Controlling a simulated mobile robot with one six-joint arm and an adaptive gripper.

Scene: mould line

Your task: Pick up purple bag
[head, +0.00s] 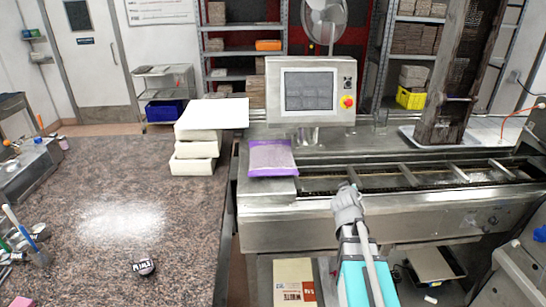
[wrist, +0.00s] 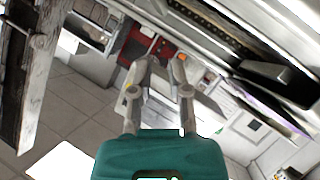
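The purple bag (head: 271,157) lies flat on the steel ledge at the left end of the machine, below the monitor. It has a pale, see-through-looking middle and purple edges. My gripper (head: 347,190) is to the right of the bag and nearer to me, over the machine's front edge, apart from the bag. In the wrist view my gripper (wrist: 163,62) has its two fingers apart with nothing held between them. A thin purplish strip shows at the right of the wrist view; I cannot tell if it is the bag.
A monitor (head: 308,91) on a post stands behind the bag. Stacked white blocks (head: 193,166) stand left of it on the granite counter (head: 110,225). The machine's rails (head: 410,174) run right.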

